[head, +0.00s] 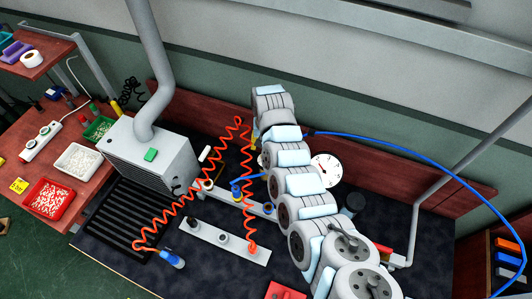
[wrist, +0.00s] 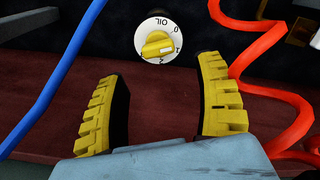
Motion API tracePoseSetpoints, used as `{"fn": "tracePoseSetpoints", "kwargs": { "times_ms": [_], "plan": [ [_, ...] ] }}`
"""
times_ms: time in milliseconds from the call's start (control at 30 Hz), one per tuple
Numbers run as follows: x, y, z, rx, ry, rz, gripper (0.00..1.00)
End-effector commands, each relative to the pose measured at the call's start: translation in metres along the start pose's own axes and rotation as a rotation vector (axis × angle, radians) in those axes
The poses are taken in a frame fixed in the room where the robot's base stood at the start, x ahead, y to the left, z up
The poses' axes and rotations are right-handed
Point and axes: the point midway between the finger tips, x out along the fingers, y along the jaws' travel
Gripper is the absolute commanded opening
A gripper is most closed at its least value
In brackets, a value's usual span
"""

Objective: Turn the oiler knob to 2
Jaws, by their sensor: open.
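The oiler knob (wrist: 156,46) is a yellow grip on a round white dial (wrist: 146,30) marked OIL, which reads upside down in the wrist view. The knob's white pointer end faces right, at the mark that looks like 1; the 2 sits at the dial's lower edge. My gripper (wrist: 160,72) is open and empty, with its yellow ribbed fingers spread to either side below the dial. The fingers look apart from the knob. In the head view my arm covers the knob, and my gripper is mostly hidden behind it.
A red coiled hose (wrist: 265,75) runs close by my right finger, and a blue hose (wrist: 60,75) passes on the left. In the head view, a grey machine (head: 150,160) with a duct stands left of my arm, and a white gauge (head: 326,170) is right of it.

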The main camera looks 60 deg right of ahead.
Motion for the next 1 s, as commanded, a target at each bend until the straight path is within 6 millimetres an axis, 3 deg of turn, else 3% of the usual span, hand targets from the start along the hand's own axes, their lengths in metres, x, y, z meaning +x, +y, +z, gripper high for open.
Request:
{"fn": "tracePoseSetpoints", "kwargs": {
  "times_ms": [500,1000],
  "plan": [
    [0.044,0.000,0.001,-0.001,-0.004,0.002,0.70],
    [0.056,0.000,0.000,0.001,-0.001,0.001,0.70]
  ]
}}
